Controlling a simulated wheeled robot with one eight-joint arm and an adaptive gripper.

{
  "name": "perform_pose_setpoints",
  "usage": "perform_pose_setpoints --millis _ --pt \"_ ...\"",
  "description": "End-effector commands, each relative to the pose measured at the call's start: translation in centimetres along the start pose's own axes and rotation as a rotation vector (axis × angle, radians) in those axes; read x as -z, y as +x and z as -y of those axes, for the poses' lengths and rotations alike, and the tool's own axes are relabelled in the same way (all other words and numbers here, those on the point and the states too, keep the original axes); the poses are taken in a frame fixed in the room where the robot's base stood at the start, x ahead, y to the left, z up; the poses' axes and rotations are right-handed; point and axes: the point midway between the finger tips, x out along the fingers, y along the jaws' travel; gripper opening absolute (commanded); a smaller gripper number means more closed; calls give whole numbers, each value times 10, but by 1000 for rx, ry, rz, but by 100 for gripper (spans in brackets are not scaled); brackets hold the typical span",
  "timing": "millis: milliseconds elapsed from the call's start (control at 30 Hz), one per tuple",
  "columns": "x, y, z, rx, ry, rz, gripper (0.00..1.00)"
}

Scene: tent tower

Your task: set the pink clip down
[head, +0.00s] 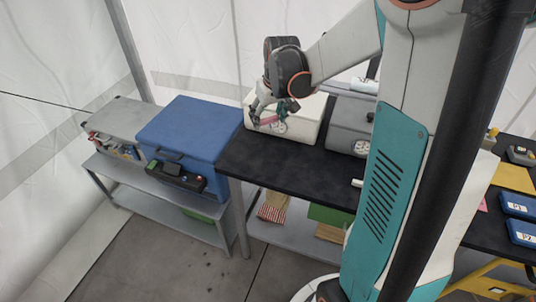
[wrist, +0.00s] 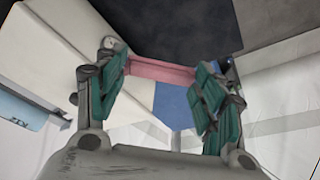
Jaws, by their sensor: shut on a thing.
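My gripper (head: 274,108) is in front of the cream box with a dial, over the left part of the black table. In the wrist view its two green-padded fingers (wrist: 162,84) are closed on a pink clip (wrist: 158,70), which spans between them. In the head view only a small pink bit of the clip (head: 268,119) shows beside the fingers. I cannot tell whether the clip touches the table or the box.
The black table (head: 300,170) has bare room in front of the cream box (head: 300,129). A grey unit with a dial (head: 345,140) stands to its right. A blue cooler (head: 195,122) stands left on a metal bench. Blue cases (head: 518,205) lie far right.

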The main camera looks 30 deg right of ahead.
Motion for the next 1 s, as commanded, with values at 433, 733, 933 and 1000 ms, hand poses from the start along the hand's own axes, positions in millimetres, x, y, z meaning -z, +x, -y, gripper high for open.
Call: perform_pose_setpoints --millis 433,733,933,1000 --pt "-30 98 0 0 0 0 53" --pt "-36 117 1 0 0 0 53" --pt "-45 145 0 0 0 0 53" --pt "-46 148 1 0 0 0 53"
